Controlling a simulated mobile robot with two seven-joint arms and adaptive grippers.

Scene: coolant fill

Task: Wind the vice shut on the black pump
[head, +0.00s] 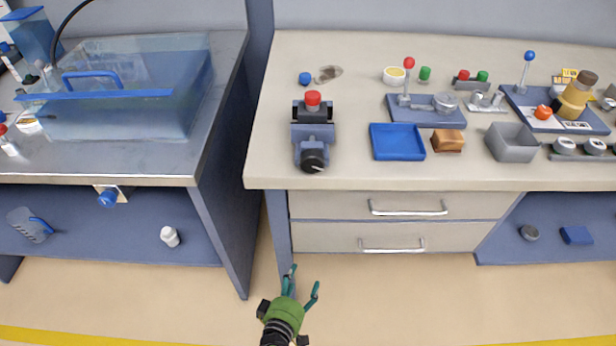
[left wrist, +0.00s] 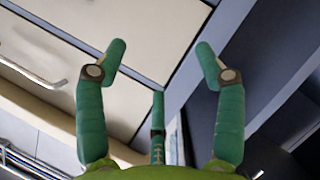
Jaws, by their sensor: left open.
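The blue-grey vice (head: 314,133) stands near the front left of the beige bench, with a dark round winding knob (head: 313,159) at its front. The black pump (head: 313,110), with a red cap on top, sits upright at the vice's jaws. I cannot tell whether the jaws touch it. My left gripper (head: 304,278) is open and empty, low in front of the drawers, well below and in front of the vice. Its spread green fingers also show in the left wrist view (left wrist: 160,55), with nothing between them. My right gripper is not in view.
The bench front edge (head: 400,184) and drawers with handles (head: 408,208) lie between my left gripper and the vice. A blue tray (head: 397,142) and a lever stand (head: 425,110) are right of the vice. A water tank (head: 135,90) is on the left table.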

